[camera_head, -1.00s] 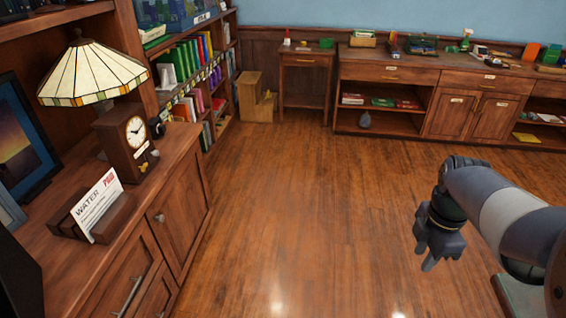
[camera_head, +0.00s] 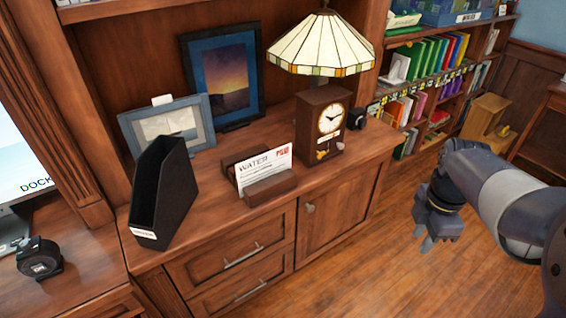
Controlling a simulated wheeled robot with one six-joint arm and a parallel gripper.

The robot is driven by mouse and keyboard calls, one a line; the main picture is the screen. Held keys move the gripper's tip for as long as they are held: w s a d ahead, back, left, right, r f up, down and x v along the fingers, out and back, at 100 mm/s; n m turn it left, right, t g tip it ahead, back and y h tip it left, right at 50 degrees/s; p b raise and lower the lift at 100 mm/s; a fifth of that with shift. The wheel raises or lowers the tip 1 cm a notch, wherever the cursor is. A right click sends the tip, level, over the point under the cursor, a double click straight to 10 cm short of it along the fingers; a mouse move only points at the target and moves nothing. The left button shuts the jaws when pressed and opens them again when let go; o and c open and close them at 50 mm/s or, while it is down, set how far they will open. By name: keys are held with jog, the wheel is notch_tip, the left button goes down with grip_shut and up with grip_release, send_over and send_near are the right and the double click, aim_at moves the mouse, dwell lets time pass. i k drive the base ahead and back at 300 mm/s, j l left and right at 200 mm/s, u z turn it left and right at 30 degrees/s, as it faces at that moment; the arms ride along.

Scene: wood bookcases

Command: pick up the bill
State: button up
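The bill (camera_head: 264,168) is a white paper with "WATER" and a red mark printed on it. It stands tilted in a dark wooden holder (camera_head: 270,188) on the cabinet top, left of the clock. My gripper (camera_head: 432,238) hangs at the right over the floor, well apart from the bill and to the right of the cabinet. Its fingers point down and look slightly parted, with nothing seen between them.
A clock (camera_head: 323,125) under a stained-glass lamp (camera_head: 320,45) stands right of the holder. A black file box (camera_head: 163,195) stands left. Picture frames (camera_head: 222,78) stand behind. A drawer cabinet (camera_head: 230,262) bears these. Floor (camera_head: 385,262) is clear at the right.

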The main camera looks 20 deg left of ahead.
aim_at(250, 172)
jog(key=i+j+u, duration=0.25)
jog(key=u, duration=0.15)
jog(key=i+j+u, duration=0.1)
jog(key=i+u, duration=0.65)
jog(key=i+j, duration=0.1)
jog(key=i, duration=0.15)
